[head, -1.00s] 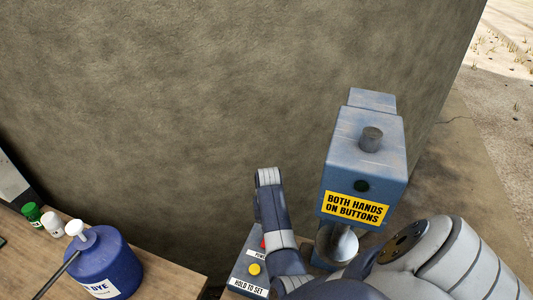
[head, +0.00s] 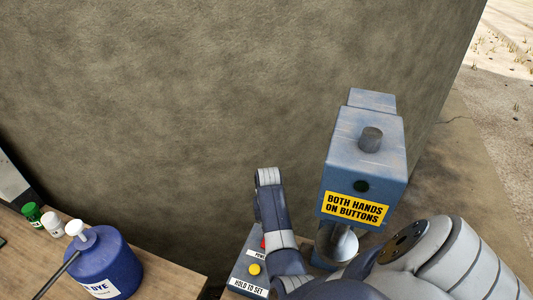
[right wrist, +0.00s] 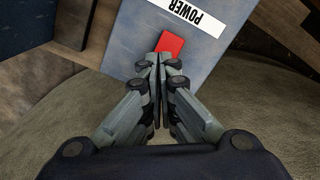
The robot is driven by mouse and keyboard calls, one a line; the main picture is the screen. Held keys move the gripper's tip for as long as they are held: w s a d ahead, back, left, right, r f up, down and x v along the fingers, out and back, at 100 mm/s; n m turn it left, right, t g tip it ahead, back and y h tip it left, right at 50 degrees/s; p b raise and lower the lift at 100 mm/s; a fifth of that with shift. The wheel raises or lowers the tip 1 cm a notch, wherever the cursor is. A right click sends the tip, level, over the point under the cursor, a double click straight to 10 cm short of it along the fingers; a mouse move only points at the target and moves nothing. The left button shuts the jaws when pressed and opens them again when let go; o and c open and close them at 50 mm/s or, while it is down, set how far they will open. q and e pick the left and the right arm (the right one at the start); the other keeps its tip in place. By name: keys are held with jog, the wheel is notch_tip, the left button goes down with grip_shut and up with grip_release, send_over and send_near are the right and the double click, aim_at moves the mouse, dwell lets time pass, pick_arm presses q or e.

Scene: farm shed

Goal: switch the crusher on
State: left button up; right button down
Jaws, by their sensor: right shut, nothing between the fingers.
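The crusher (head: 362,160) is a blue machine with a yellow sign reading "BOTH HANDS ON BUTTONS". Its blue control panel (head: 240,272) has a "POWER" label, a yellow button (head: 254,269) and a "HOLD TO SET" label. A red power switch (head: 263,244) shows as a sliver beside my right arm, which covers part of the panel. In the right wrist view the red switch (right wrist: 171,45) lies just beyond the fingertips of my right gripper (right wrist: 158,62). That gripper is shut and empty; I cannot tell whether its tips touch the switch. My left gripper is not in view.
A wooden bench (head: 165,265) at the lower left holds a blue dye jug (head: 105,262), a white-capped bottle (head: 52,222) and a green bottle (head: 32,213). A rough wall (head: 200,100) stands behind. Open ground lies at the right.

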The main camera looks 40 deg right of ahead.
jog(key=shift+f+b, duration=0.6)
jog(key=shift+f, duration=0.6)
dwell(0.7)
jog(key=shift+s, duration=0.1)
notch_tip(320, 180, up, 2)
jog(key=p, duration=0.2)
jog(key=shift+r+p, duration=0.25)
jog(key=shift+p, duration=0.05)
jog(key=shift+r, duration=2.3)
jog(key=shift+f, duration=0.1)
